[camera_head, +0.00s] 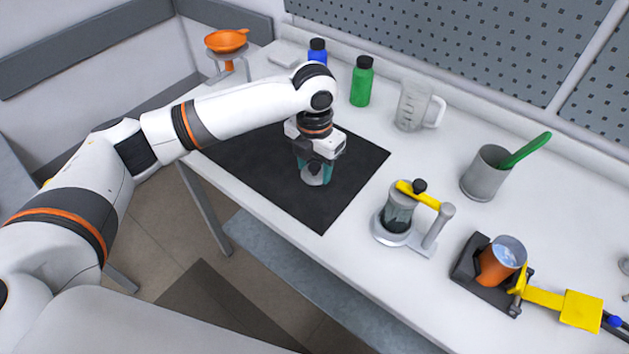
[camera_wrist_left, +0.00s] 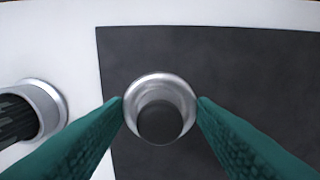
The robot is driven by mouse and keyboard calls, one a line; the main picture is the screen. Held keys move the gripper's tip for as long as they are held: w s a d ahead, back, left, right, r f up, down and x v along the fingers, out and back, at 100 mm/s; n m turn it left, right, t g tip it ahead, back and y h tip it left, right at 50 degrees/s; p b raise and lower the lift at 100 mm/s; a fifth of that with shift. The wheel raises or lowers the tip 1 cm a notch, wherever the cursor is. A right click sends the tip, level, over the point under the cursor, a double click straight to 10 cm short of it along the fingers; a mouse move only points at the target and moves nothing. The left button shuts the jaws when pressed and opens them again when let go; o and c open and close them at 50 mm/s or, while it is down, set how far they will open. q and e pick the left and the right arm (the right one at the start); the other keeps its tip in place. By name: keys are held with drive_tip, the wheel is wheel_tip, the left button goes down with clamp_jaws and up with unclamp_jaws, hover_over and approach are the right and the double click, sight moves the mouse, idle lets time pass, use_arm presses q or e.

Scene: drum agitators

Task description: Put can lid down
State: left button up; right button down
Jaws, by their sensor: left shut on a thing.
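The can lid (camera_head: 313,179) is a small round grey metal disc with a dark round knob on top. My left gripper (camera_head: 314,166) is over the black mat (camera_head: 258,165) and points down, shut on the lid. In the left wrist view the lid (camera_wrist_left: 158,88) sits between the teal fingertips (camera_wrist_left: 160,103), which touch it at both sides. The black mat (camera_wrist_left: 230,60) lies beneath it. I cannot tell whether the lid touches the mat or is just above it. My right gripper is not in view.
Right of the mat stands a metal stand with a yellow-handled part (camera_head: 398,212). Further right are an orange cup in a dark holder (camera_head: 497,262) and a grey cup (camera_head: 485,174). Behind are a green bottle (camera_head: 361,82), a blue bottle (camera_head: 317,51) and a clear jug (camera_head: 412,107). The mat's front is clear.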

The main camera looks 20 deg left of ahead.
sight(314, 180)
use_arm(q)
wheel_tip(314, 180, down, 5)
drive_tip(key=shift+r+p, duration=0.15)
drive_tip(key=shift+p, duration=0.2)
drive_tip(key=shift+f, duration=0.35)
drive_tip(key=shift+f, duration=0.2)
drive_tip(key=o, duration=0.9)
drive_tip(key=shift+o, duration=0.2)
drive_tip(key=shift+r, duration=0.1)
wheel_tip(314, 180, up, 12)
drive_tip(key=shift+r+b, duration=0.15)
drive_tip(key=shift+b, duration=0.9)
